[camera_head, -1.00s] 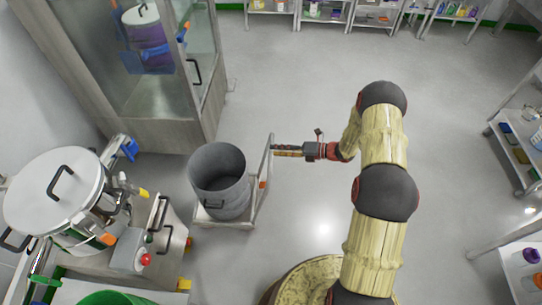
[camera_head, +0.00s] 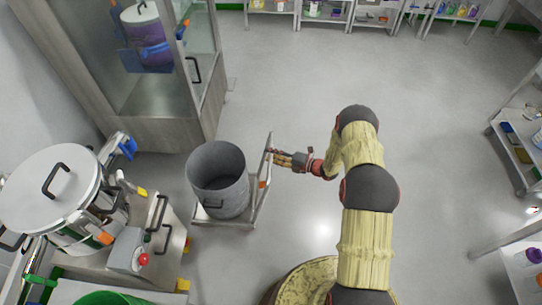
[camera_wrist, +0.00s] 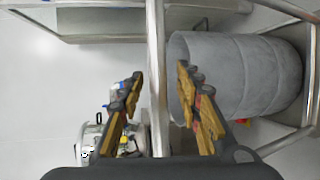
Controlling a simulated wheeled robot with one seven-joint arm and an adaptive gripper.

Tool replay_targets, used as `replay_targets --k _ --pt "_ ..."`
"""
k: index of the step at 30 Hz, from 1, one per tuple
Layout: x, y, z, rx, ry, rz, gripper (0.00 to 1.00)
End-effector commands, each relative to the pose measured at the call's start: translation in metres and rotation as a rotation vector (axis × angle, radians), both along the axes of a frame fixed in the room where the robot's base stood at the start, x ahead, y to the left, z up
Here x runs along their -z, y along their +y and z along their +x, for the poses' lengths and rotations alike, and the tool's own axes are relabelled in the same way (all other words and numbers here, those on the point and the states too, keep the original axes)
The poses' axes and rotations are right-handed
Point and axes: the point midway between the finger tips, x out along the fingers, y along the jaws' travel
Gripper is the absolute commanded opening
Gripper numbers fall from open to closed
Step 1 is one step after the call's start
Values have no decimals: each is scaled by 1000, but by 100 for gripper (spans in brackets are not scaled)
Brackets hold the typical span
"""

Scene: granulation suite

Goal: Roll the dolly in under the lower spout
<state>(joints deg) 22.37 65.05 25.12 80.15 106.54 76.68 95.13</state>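The dolly (camera_head: 230,222) is a low metal frame with an upright handle (camera_head: 263,172) on its right side, and a grey open-topped drum (camera_head: 219,199) stands on it. My gripper (camera_head: 273,155) is at the far top end of the handle, on its right side. In the wrist view the fingers of my gripper (camera_wrist: 160,85) are spread, with a metal bar of the handle (camera_wrist: 154,50) between them; a gap shows on each side. The drum (camera_wrist: 235,75) is also in the wrist view. I cannot make out the lower spout in either view.
A steel machine with a round lidded vessel (camera_head: 56,200) stands left of the dolly. A glass-fronted cabinet (camera_head: 150,125) stands behind it. Shelves line the back wall and a rack (camera_head: 520,150) stands at right. The floor (camera_head: 310,90) behind and right of the dolly is clear.

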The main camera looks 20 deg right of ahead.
Motion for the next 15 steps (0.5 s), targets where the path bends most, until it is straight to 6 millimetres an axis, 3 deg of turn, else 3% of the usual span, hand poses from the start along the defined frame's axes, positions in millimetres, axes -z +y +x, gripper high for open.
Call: replay_targets --k 10,15 --pt "0 3 3 1 0 0 34" --pt "0 3 3 1 -1 -1 25"
